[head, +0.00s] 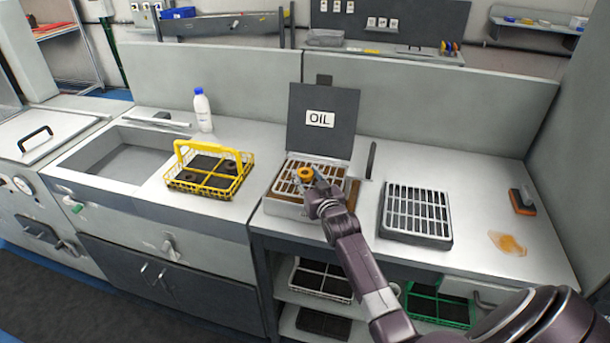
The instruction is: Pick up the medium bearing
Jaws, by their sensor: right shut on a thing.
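An orange ring-shaped bearing (305,174) is at the fingertips of my right gripper (310,184), over the grated oil box. My right gripper is shut on it. Part of the bearing is hidden by the fingers, and I cannot tell whether it touches the grate. The oil box (283,209) stands open, its dark lid (327,98) upright and labelled OIL. Dark round parts (196,161) lie in the yellow wire basket (222,192) to the left. My left gripper is not in view.
A sink (122,158) and a white bottle (203,110) are at the left. A grated tray (416,213) lies right of my forearm. A brush (523,201) and an orange stain (508,243) are at the far right. Crates stand on the shelf below.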

